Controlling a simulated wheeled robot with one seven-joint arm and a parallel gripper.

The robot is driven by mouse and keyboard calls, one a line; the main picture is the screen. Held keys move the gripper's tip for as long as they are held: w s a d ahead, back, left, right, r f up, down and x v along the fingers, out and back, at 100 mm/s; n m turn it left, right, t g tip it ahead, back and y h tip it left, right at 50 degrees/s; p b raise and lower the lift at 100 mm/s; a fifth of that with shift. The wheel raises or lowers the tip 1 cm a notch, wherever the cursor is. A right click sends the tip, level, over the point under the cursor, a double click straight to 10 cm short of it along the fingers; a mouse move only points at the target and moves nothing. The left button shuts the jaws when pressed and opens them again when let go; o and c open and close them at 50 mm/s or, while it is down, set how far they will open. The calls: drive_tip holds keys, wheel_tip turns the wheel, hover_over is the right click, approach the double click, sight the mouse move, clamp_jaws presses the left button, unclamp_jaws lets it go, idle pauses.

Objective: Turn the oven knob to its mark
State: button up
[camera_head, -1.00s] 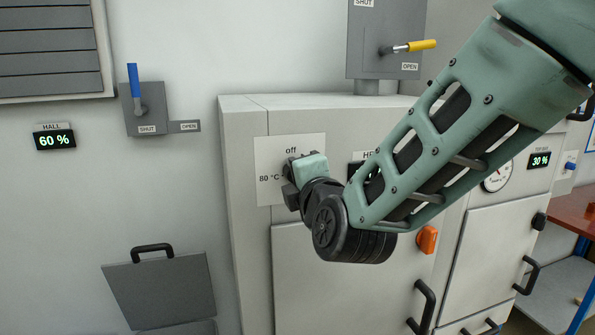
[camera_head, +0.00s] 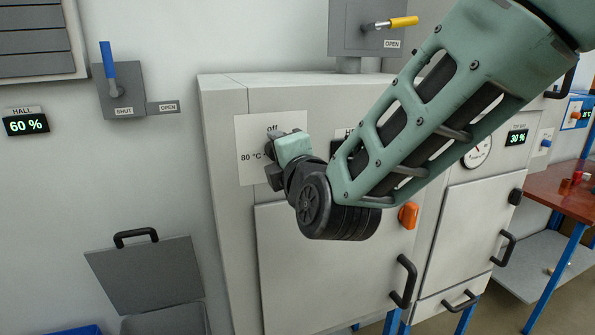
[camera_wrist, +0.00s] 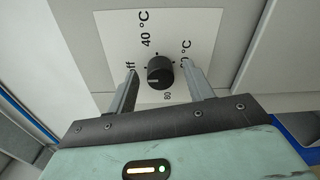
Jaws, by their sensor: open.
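The oven knob (camera_wrist: 160,72) is a round black knob on a white dial plate, seen in the wrist view. A short light line on its face points to the lower left. Labels "off", "40 °C" and "80" show around it, and another is partly hidden by a finger. My gripper (camera_wrist: 160,70) is open, with one finger on each side of the knob; I cannot tell whether either touches it. In the head view my gripper (camera_head: 269,160) is in front of the dial plate (camera_head: 249,132) and hides the knob.
The oven door (camera_head: 330,270) with its black handle is below the dial. An orange switch (camera_head: 408,215) is right of my wrist. A blue-handled lever (camera_head: 107,65) is on the left wall, and a yellow-handled lever (camera_head: 390,23) is above the oven. A red-topped table (camera_head: 560,195) stands at right.

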drive_tip(key=b+v, duration=0.5)
drive_tip(key=v, duration=1.1)
drive_tip(key=shift+s, duration=0.35)
drive_tip(key=shift+d, duration=0.1)
drive_tip(key=s+a+f+m+g+y+b, duration=0.1)
drive_tip(key=s+a+f+m+g+b, duration=0.15)
drive_tip(key=f+g, duration=0.4)
drive_tip(key=s+a+f+m+g+y+b, duration=0.1)
drive_tip(key=s+f+m+g, duration=0.25)
drive_tip(key=f, duration=0.65)
drive_tip(key=s+d+f+m+g+h+b, duration=0.1)
drive_tip(key=s+d+f+m+g+h, duration=0.5)
drive_tip(key=s+d+f+m, duration=0.2)
drive_tip(key=d+f+m, duration=0.1)
drive_tip(key=d+m, duration=0.1)
drive_tip(key=d, duration=0.1)
drive_tip(key=shift+d+f+g+h, duration=0.3)
drive_tip(key=shift+d+g, duration=0.1)
